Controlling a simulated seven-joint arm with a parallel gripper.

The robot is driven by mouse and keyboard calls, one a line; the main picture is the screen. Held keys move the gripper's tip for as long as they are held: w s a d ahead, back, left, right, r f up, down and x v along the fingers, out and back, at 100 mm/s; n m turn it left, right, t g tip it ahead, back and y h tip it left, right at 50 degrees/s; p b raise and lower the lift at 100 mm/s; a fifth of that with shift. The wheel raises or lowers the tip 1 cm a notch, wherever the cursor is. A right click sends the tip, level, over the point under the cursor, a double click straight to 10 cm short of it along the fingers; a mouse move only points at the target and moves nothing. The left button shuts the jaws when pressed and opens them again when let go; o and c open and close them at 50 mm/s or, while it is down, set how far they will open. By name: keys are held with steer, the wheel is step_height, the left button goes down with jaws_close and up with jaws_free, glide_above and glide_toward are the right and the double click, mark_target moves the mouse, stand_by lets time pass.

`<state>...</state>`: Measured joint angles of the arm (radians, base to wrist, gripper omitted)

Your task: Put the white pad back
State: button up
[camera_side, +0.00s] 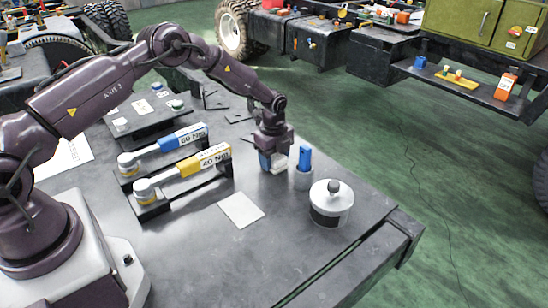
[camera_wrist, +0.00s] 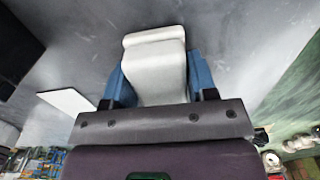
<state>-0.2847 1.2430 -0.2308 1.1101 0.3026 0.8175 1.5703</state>
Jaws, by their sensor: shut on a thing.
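My gripper (camera_side: 272,165) is over the dark table, beside a grey cup. Its blue fingers are shut on the white pad (camera_wrist: 157,70), a pale block with a rounded, wider end in the wrist view. In the side view only a small pale part of the pad (camera_side: 279,164) shows by the fingers. I cannot tell whether the pad touches the table. A flat white square (camera_side: 241,210) lies on the table in front of my gripper, and it also shows at the left of the wrist view (camera_wrist: 66,101).
The grey cup (camera_side: 303,179) holds a blue item (camera_side: 305,157). A lidded white-and-black pot (camera_side: 331,205) stands near the table's right edge. Blue (camera_side: 180,138) and yellow (camera_side: 195,165) torque wrenches rest on black stands at left. The table front is mostly clear.

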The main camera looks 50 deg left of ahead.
steer(key=o, duration=0.9)
steer(key=shift+f, duration=0.15)
step_height(320, 180, up, 13)
steer(key=shift+f, duration=0.2)
steer(key=s+d+r+n+t+y, duration=0.1)
steer(key=s+d+r+n, duration=0.25)
steer(key=s+r, duration=0.45)
steer(key=s+d+r+n+t, duration=0.2)
steer(key=s+r+n, duration=0.3)
steer(key=r, duration=0.7)
steer(key=s+d+r+n+t, duration=0.1)
steer(key=s+n, duration=0.3)
steer(key=s, duration=0.5)
steer(key=s+d+r+n+t+h, duration=0.1)
steer(key=s+n, duration=0.4)
steer(key=s, duration=0.5)
steer(key=shift+s+d+t, duration=0.2)
steer(key=shift+d+t, duration=0.1)
steer(key=shift+d, duration=0.2)
